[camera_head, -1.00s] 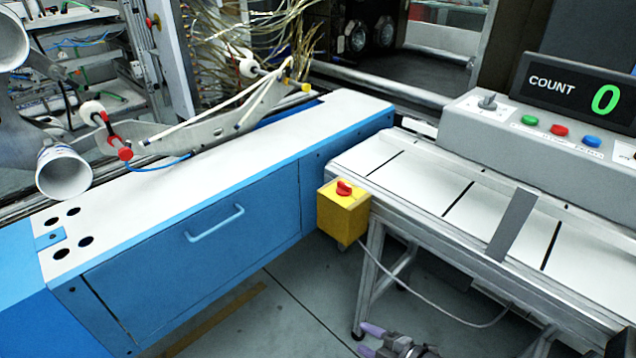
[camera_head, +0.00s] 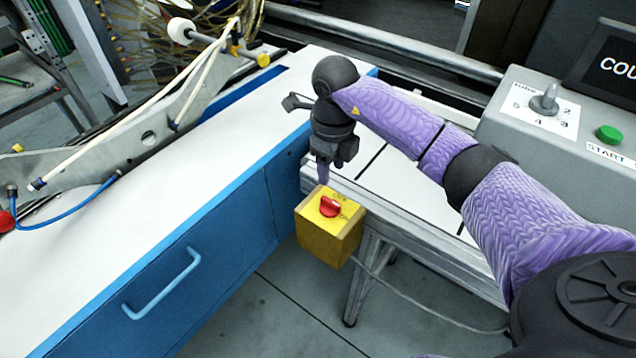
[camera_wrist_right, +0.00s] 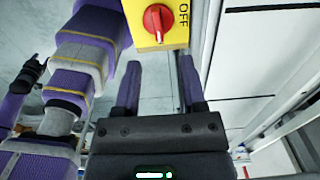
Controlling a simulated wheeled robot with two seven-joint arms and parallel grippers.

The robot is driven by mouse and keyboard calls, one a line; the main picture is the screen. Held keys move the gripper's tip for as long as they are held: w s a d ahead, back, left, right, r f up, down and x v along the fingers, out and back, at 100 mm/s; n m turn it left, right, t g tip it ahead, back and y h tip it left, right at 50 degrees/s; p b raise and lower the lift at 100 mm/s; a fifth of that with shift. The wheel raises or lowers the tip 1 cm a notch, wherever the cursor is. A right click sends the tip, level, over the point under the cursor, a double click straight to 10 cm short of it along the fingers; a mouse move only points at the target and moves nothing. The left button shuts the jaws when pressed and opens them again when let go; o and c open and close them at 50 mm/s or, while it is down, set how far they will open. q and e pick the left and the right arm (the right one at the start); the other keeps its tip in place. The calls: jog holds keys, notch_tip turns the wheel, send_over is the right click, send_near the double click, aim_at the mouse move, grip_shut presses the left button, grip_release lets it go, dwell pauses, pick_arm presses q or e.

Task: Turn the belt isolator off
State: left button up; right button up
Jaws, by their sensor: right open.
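The belt isolator is a yellow box (camera_head: 322,238) with a red rotary knob (camera_head: 330,206) on its top face, at the corner of the white-topped table. In the right wrist view, the knob (camera_wrist_right: 157,20) shows a white line, with the word OFF beside it on the yellow plate. My right gripper (camera_head: 323,180) is just above and behind the knob, pointing down. Its two purple fingers (camera_wrist_right: 158,78) are apart and empty, with the knob beyond their tips. A purple arm with a dark end (camera_wrist_right: 32,72) shows at the wrist view's left; its jaw state is unclear.
A blue cabinet (camera_head: 215,235) with a white top stands left of the box. A grey control panel (camera_head: 520,125) with a dial and green button is at right. A cable runs from the box beneath the table. Floor in front is open.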

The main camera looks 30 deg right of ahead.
aim_at(331, 201)
jog(key=f+b, duration=0.1)
jog(key=f, duration=0.3)
jog(key=f+b, duration=0.1)
jog(key=f, duration=0.3)
jog(key=shift+s+a, duration=0.1)
jog(key=shift+s, duration=0.1)
jog(key=shift+f, duration=0.3)
pick_arm(q)
jog(key=shift+g, duration=0.3)
jog(key=s+a+f, duration=0.2)
jog(key=shift+s+f, duration=0.25)
jog(key=shift+f, duration=0.1)
jog(key=shift+w, duration=0.1)
jog(key=shift+w, duration=0.1)
pick_arm(e)
grip_shut()
